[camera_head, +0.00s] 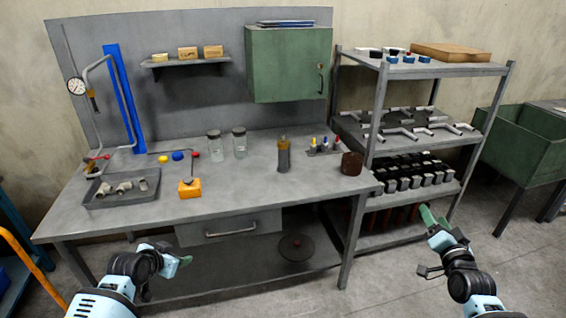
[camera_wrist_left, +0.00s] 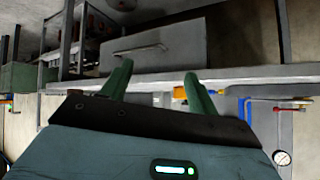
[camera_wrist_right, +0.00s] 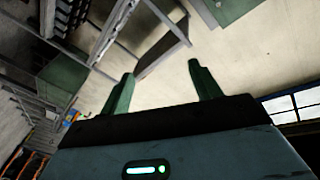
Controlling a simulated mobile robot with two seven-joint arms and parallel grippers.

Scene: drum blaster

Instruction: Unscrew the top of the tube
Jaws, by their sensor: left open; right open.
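A dark grey tube (camera_head: 284,160) with a brownish-yellow top (camera_head: 283,141) stands upright on the grey workbench (camera_head: 240,198), right of its middle. The top sits on the tube; its thread is too small to make out. My left gripper (camera_wrist_left: 158,70) is open and empty, in front of the bench's front edge at the lower left of the head view. My right gripper (camera_wrist_right: 162,72) is open and empty, in front of the shelf rack at the right of the head view. Both grippers are well apart from the tube, which I cannot make out in either wrist view.
Two glass jars (camera_head: 239,143) and an orange block (camera_head: 190,188) stand left of the tube. A brown round can (camera_head: 351,163) and a small tool holder (camera_head: 322,149) are to its right. A tray of pipe fittings (camera_head: 94,199) lies at left. The bench front is mostly clear.

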